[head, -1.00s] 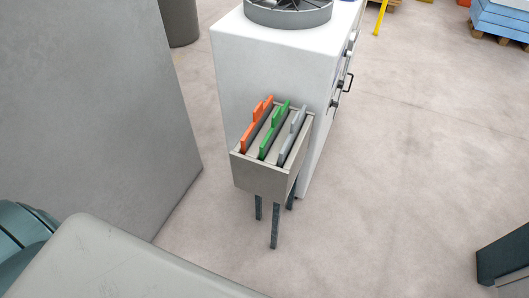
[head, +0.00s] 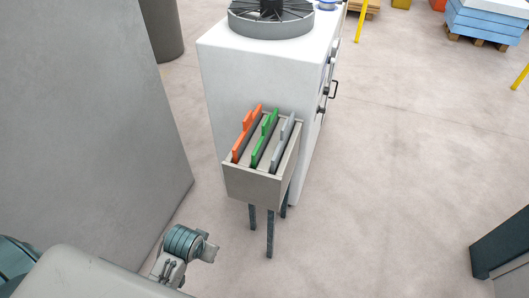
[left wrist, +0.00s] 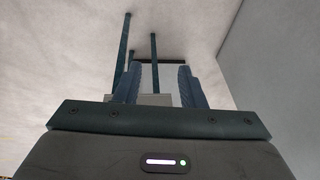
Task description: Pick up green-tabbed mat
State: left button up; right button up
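The green-tabbed mat (head: 264,138) stands on edge in the middle slot of a grey rack (head: 253,187), between an orange-tabbed mat (head: 240,147) and a grey-tabbed mat (head: 280,150). Only the tabs and upper edges of the mats show. Part of my left arm shows low in the head view, in front of and below the rack; its fingers cannot be made out there. In the left wrist view my left gripper (left wrist: 158,72) has its two fingers apart with nothing held between them. The rack's dark legs (left wrist: 153,50) show beyond them. My right gripper is not in view.
The rack is fixed against or stands close to a white cabinet (head: 228,85) with a round fan-like part (head: 270,22) on top. A large grey panel (head: 80,120) stands at the left. A dark object (head: 503,240) is at the right. The floor (head: 400,170) between is clear.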

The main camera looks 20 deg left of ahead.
pick_arm(q)
jog(key=w+r, duration=0.4)
jog(key=t+h, duration=0.1)
send_near(266, 120)
jog(key=p+x, duration=0.1)
jog(key=x, duration=0.4)
jog(key=shift+w+f, duration=0.2)
jog(key=shift+f, duration=0.1)
jog(key=shift+w+f+p, duration=0.1)
jog(key=shift+f+p, duration=0.2)
jog(key=shift+p, duration=0.1)
jog(key=p+x, duration=0.1)
jog(key=x, duration=0.2)
jog(key=shift+f, duration=0.2)
jog(key=shift+w+f, duration=0.2)
jog(key=shift+f, duration=0.4)
jog(key=shift+r, duration=0.1)
grip_shut()
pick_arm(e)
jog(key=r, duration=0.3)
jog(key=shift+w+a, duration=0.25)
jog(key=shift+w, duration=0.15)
